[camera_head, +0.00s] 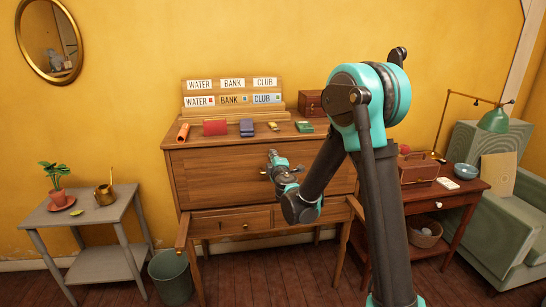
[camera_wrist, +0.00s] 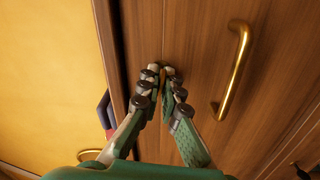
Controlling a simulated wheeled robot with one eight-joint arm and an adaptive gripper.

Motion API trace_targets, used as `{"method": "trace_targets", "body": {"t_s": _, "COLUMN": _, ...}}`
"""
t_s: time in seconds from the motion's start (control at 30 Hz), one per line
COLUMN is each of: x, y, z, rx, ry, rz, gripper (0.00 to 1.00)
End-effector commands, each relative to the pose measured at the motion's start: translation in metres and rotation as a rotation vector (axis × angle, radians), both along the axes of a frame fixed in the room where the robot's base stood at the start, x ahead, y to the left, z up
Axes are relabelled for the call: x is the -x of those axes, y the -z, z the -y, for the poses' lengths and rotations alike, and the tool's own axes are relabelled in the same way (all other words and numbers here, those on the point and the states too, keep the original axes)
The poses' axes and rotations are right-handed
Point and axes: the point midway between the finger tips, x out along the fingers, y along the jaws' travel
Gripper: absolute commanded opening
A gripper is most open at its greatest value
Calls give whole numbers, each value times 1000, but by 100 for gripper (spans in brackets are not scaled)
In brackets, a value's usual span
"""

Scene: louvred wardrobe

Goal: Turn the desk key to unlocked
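The wooden desk (camera_head: 215,175) stands against the yellow wall, its broad front panel closed. My gripper (camera_head: 268,165) is at the upper middle of this panel. In the wrist view, my gripper's fingertips (camera_wrist: 162,72) are close together at the panel. A small brass piece, which looks like the desk key (camera_wrist: 162,78), shows between them. The fingers hide most of it, and its turn angle cannot be read. A brass pull handle (camera_wrist: 236,70) is on the panel to the right of the fingers in the wrist view, apart from them.
The desk top holds a rack (camera_head: 232,100) labelled WATER, BANK and CLUB, and several small coloured items. A grey side table (camera_head: 90,215) and a bin (camera_head: 171,277) stand at left. A red-brown table (camera_head: 455,195) and a green armchair (camera_head: 520,225) are at right.

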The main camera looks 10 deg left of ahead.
Motion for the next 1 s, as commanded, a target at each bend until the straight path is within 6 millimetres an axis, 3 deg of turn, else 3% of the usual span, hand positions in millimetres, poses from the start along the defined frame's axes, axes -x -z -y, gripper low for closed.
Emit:
{"method": "trace_targets", "body": {"t_s": 0.4, "x": 0, "y": 1, "z": -1, "rx": 183, "ry": -2, "rz": 53, "gripper": 0}}
{"method": "trace_targets", "body": {"t_s": 0.97, "x": 0, "y": 1, "z": -1, "rx": 209, "ry": -2, "rz": 61, "gripper": 0}}
{"method": "trace_targets", "body": {"t_s": 1.0, "x": 0, "y": 1, "z": -1, "rx": 208, "ry": -2, "rz": 60, "gripper": 8}}
